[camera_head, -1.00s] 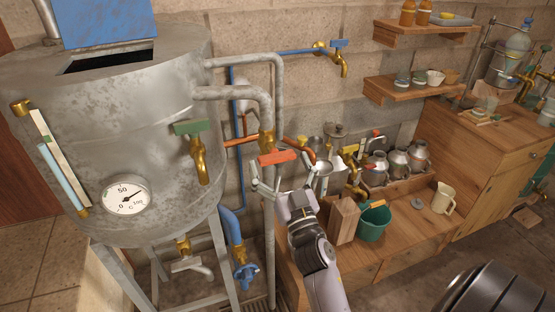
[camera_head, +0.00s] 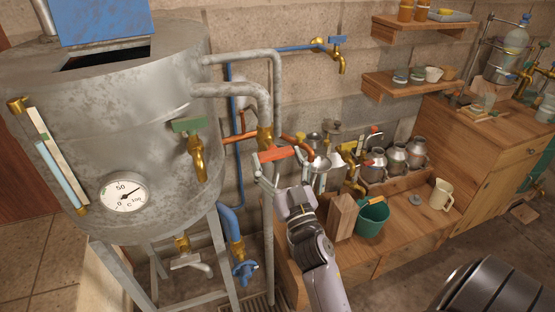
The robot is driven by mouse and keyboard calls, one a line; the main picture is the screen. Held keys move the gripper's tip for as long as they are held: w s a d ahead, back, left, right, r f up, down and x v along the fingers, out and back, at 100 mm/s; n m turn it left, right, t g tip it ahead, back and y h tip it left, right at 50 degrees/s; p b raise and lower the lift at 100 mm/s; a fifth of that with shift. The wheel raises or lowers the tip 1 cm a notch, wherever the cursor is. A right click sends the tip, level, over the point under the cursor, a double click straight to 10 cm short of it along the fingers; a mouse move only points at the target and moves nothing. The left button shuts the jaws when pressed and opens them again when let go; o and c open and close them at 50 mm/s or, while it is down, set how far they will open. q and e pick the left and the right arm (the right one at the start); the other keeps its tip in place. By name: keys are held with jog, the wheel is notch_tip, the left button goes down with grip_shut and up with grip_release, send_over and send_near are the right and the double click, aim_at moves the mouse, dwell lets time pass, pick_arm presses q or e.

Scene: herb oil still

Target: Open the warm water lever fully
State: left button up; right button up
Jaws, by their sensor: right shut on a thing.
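The warm water lever (camera_head: 278,154) is a short orange-red bar on a brass valve (camera_head: 265,137) at the lower end of a grey pipe. It lies almost level in the picture, its right end a little higher. My right gripper (camera_head: 279,167) reaches up from below and is shut on the lever. One finger shows clearly at the lever's left end. The other finger is hard to make out against the clutter behind. My left gripper is not in view.
The metal still (camera_head: 75,140) stands close on the left, with a green-handled tap (camera_head: 190,125) and a dial. A blue-handled valve (camera_head: 244,271) is low down. A wooden block (camera_head: 342,217) and green bucket (camera_head: 371,218) stand right of my right arm.

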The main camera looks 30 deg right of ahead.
jog(key=shift+r+n, duration=0.1)
jog(key=shift+n, duration=0.2)
jog(key=n+y+p, duration=0.1)
jog(key=n, duration=0.2)
jog(key=n+y+p, duration=0.2)
jog(key=n, duration=0.1)
jog(key=shift+d+r, duration=0.1)
jog(key=shift+r, duration=0.05)
jog(key=n+y+p, duration=0.1)
jog(key=n, duration=0.2)
jog(key=n+y+p, duration=0.2)
jog(key=n, duration=0.1)
jog(key=shift+s+d+r+g, duration=0.1)
jog(key=shift+g, duration=0.3)
jog(key=n+g+y+p, duration=0.1)
jog(key=n+p, duration=0.2)
jog(key=n+g+y+p, duration=0.1)
jog(key=n+p, duration=0.2)
jog(key=n, duration=0.1)
jog(key=shift+r, duration=0.15)
jog(key=n+g+p, duration=0.1)
jog(key=n+p, duration=0.1)
jog(key=shift+p, duration=0.3)
jog(key=shift+n+p, duration=0.3)
jog(key=shift+n, duration=0.3)
jog(key=shift+f, duration=0.2)
